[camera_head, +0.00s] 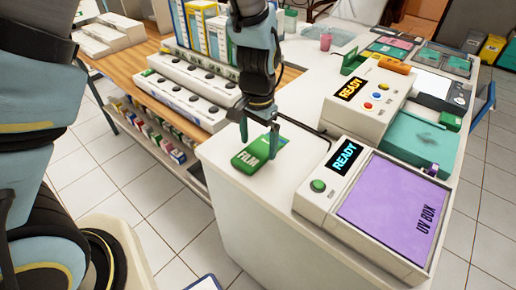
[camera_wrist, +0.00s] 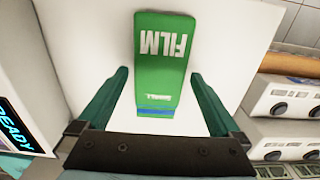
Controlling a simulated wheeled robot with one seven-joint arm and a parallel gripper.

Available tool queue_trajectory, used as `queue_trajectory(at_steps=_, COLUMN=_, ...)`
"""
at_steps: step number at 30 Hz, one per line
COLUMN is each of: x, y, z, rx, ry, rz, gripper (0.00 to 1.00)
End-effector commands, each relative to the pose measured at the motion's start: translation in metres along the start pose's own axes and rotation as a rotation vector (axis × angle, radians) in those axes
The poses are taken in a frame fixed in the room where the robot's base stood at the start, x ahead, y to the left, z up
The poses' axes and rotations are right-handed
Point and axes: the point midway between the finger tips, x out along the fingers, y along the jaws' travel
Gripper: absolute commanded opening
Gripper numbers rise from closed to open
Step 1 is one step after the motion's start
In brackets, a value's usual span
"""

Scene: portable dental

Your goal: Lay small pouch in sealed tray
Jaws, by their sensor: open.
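A green pouch (camera_head: 256,153) marked FILM lies flat on the white counter near its left edge. It also shows in the wrist view (camera_wrist: 162,60), with a smaller word, perhaps SMALL, and a blue stripe at its near end. My gripper (camera_head: 259,134) is open, pointing down just over the pouch. In the wrist view its teal fingers (camera_wrist: 158,74) are on either side of the pouch's near end, with gaps on both sides; nothing is held. Flat trays (camera_head: 430,57) lie at the counter's far end; I cannot tell which is the sealed tray.
A UV box (camera_head: 394,207) with a purple top and a READY screen stands right of the pouch. Behind it are another READY device (camera_head: 368,100) and a teal tray (camera_head: 422,140). White boxes and binders (camera_head: 205,28) stand on the wooden shelf at left.

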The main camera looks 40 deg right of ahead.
Motion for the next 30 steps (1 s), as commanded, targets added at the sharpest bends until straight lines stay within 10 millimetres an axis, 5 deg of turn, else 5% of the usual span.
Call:
queue_trajectory(at_steps=12, x=0.0148, y=-0.0003, z=0.0003, rx=-0.001, ry=0.000, rz=0.000, gripper=1.00)
queue_trajectory(at_steps=30, x=0.0144, y=-0.0003, z=0.0003, rx=0.000, ry=0.000, rz=0.000, gripper=0.33)
